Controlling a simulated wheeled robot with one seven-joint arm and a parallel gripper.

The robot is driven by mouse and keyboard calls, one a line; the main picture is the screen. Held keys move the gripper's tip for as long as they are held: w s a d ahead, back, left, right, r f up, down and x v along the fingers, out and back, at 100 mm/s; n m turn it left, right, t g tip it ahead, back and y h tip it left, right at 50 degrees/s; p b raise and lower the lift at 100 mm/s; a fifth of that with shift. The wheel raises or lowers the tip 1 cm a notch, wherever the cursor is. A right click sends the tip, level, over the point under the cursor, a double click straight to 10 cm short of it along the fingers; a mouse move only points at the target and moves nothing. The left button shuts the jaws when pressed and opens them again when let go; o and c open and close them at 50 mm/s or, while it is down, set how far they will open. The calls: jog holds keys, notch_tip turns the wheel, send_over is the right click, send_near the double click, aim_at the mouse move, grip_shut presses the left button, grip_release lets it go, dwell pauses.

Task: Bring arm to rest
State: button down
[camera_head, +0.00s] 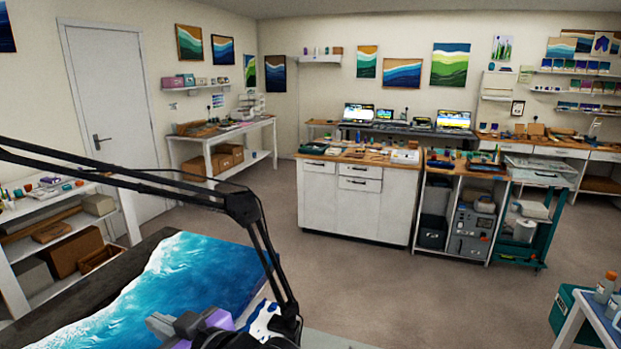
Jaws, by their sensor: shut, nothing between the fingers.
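What appears to be my gripper (174,325), grey with purple parts, shows at the bottom edge in front of the blue wave panel (190,268). It is shut with nothing in it. Its lower part is cut off by the frame, and the rest of my arm is hardly visible. I cannot tell whether it touches the panel. The panel is painted in blues with a white foam band and lies on a dark table (95,270).
A thin black jointed boom (240,207) crosses above the panel and comes down at its right. A white shelf unit (75,240) stands at left. A white cabinet (345,205) stands beyond open floor (410,290). A small bottle table (595,315) is at lower right.

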jog(key=s+d+f+m+t+h+b, duration=0.1)
jog(key=s+d+f+m+t+h, duration=0.3)
jog(key=d, duration=0.6)
jog(key=s+d+f+m+t+h+b, duration=0.15)
jog(key=s+d+m+t, duration=0.3)
jog(key=d, duration=0.55)
jog(key=s+d+f+m+t+h+b, duration=0.25)
jog(key=s+d+m, duration=0.25)
jog(key=d, duration=0.5)
jog(key=s+d+f+g+h+b, duration=0.1)
jog(key=s+d+f, duration=0.3)
jog(key=s, duration=0.4)
jog(key=s+d+f+n+g+h+b, duration=0.1)
jog(key=s+d+f+h, duration=0.1)
jog(key=s+d, duration=0.4)
jog(key=s+d+f+n+g+h+b, duration=0.1)
jog(key=s+d+f, duration=0.4)
jog(key=s, duration=0.6)
jog(key=shift+f+g+h, duration=0.3)
jog(key=shift+g+h, duration=0.2)
jog(key=shift+h, duration=0.2)
jog(key=shift+d, duration=0.1)
